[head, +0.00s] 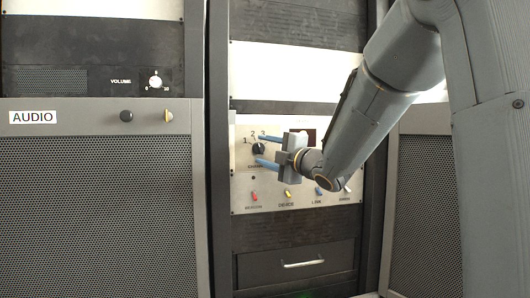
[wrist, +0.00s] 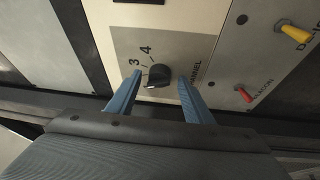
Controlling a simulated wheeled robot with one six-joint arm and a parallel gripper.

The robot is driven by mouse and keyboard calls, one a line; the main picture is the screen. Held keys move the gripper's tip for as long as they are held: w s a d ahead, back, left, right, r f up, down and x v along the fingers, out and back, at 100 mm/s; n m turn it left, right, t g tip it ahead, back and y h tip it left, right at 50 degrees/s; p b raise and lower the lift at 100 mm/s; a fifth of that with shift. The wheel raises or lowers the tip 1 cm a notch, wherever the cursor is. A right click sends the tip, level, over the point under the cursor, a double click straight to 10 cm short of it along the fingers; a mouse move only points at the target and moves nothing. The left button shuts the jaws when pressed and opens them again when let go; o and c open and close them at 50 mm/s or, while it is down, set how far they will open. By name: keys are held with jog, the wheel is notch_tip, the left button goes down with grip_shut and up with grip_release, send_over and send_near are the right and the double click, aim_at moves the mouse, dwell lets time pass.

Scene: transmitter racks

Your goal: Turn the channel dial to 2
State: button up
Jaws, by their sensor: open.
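The channel dial (head: 258,149) is a small black round knob on a pale panel, with numbers 1, 2 and 3 showing around it in the head view. In the wrist view the dial (wrist: 160,75) has a white mark on its lower left side, and 3 and 4 show beside it. Which number the mark points at is unclear. My gripper (head: 260,150) is open, its blue fingers reaching toward the panel, one above and one below the dial. In the wrist view the gripper's fingers (wrist: 158,77) stand on either side of the dial, with visible gaps.
Below the dial is a row of small switches, including a red one (head: 254,196) and a yellow one (head: 287,194). A drawer with a handle (head: 303,263) is lower down. An audio panel with a volume knob (head: 155,82) stands at left.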

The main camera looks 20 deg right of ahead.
jog(key=b+v, duration=0.1)
jog(key=v, duration=0.6)
jog(key=shift+s+b, duration=0.25)
jog(key=shift+b, duration=0.05)
jog(key=shift+d+f, duration=0.15)
jog(key=s+d+f+m+g+h, duration=0.2)
jog(key=f+m+g+h, duration=0.2)
jog(key=f+m, duration=0.55)
jog(key=s+d+f+m+g+h, duration=0.1)
jog(key=s+f+m+g+h, duration=0.25)
jog(key=f, duration=1.15)
jog(key=s+a+f+m+g, duration=0.3)
jog(key=s+f, duration=0.5)
jog(key=s, duration=0.3)
jog(key=s+a+f+m+g, duration=0.4)
jog(key=s+f+g, duration=0.3)
jog(key=s, duration=0.4)
jog(key=shift+s+f+m, duration=0.4)
jog(key=shift+m, duration=0.4)
